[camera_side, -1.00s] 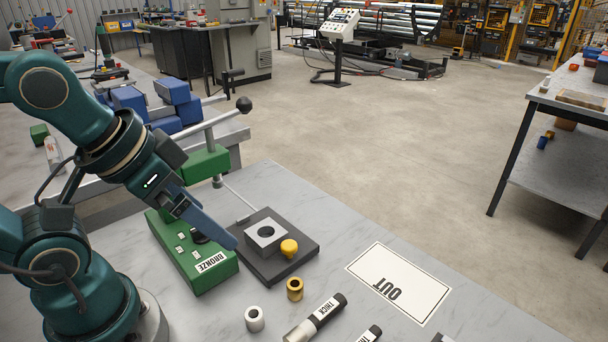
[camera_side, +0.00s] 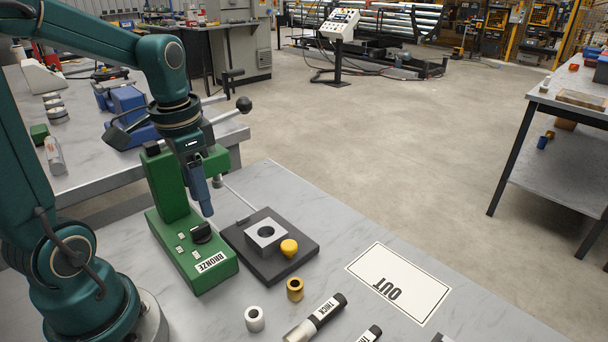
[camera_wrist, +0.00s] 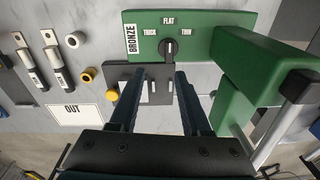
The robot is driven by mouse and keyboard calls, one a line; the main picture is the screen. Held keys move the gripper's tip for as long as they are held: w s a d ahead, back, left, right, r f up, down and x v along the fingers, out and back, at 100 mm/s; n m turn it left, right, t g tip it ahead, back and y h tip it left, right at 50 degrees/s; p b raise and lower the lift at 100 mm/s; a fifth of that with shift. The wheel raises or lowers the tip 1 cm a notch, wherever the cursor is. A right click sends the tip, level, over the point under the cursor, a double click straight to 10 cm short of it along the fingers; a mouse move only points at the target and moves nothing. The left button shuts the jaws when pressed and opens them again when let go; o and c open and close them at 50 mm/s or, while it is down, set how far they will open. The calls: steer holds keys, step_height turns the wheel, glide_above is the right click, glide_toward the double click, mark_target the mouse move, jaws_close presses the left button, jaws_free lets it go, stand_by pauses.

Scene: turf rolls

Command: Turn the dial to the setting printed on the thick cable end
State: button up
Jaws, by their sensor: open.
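The black dial (camera_side: 201,233) sits on the green press base marked BRONZE. The dial (camera_wrist: 169,48) shows in the wrist view among the labels THICK, FLAT and THIN; its pale mark appears to point toward FLAT. A black cable end (camera_side: 328,308) labelled THICK lies at the table's front, with another partly cut off (camera_side: 368,335) beside it. Both cable ends show in the wrist view at left, the nearer one (camera_wrist: 60,78) with a metal lug. My gripper (camera_side: 208,212) is open and empty, pointing down above the dial area, apart from the dial. Its fingers (camera_wrist: 161,73) straddle empty space in the wrist view.
The green press column and lever (camera_side: 205,163) stand close beside my gripper. A dark plate (camera_side: 290,268) with a grey die block (camera_side: 266,238) and yellow knob (camera_side: 289,248) lies right of the base. Brass (camera_side: 295,289) and white (camera_side: 254,319) rings and an OUT card (camera_side: 420,290) lie nearby.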

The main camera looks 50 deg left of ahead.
mark_target(199, 226)
steer(key=shift+s+a+f+n+g, duration=0.15)
steer(key=shift+a+f+n+g, duration=0.15)
steer(key=shift+a+f+n, duration=0.25)
steer(key=shift+s+a+f, duration=0.2)
steer(key=shift+a+f, duration=0.2)
steer(key=shift+f, duration=2.35)
jaws_close()
